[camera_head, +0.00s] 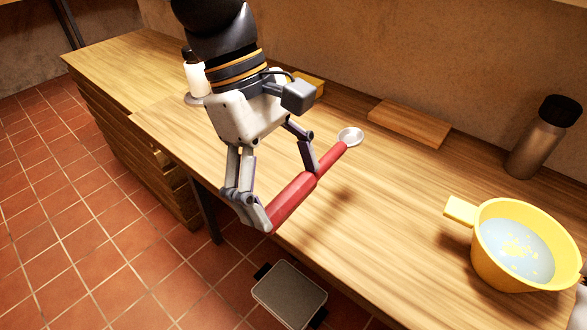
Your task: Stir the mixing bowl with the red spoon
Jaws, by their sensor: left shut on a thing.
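My left gripper (290,199) is shut on the red spoon (292,201), whose thick red handle lies between its fingers. The spoon's silver head (350,137) points away toward the back right, over the counter. I cannot tell whether the head touches the wood. The yellow mixing bowl (483,258) stands at the right of the counter, well apart from the spoon. It holds a pale blue liquid with yellow bits, and its tab handle points left.
A wooden board (409,124) lies near the wall. A metal flask with a dark cap (537,146) stands behind the bowl. A white bottle (195,78) and a yellow item (308,84) are behind my left arm. The counter (390,200) between spoon and bowl is clear.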

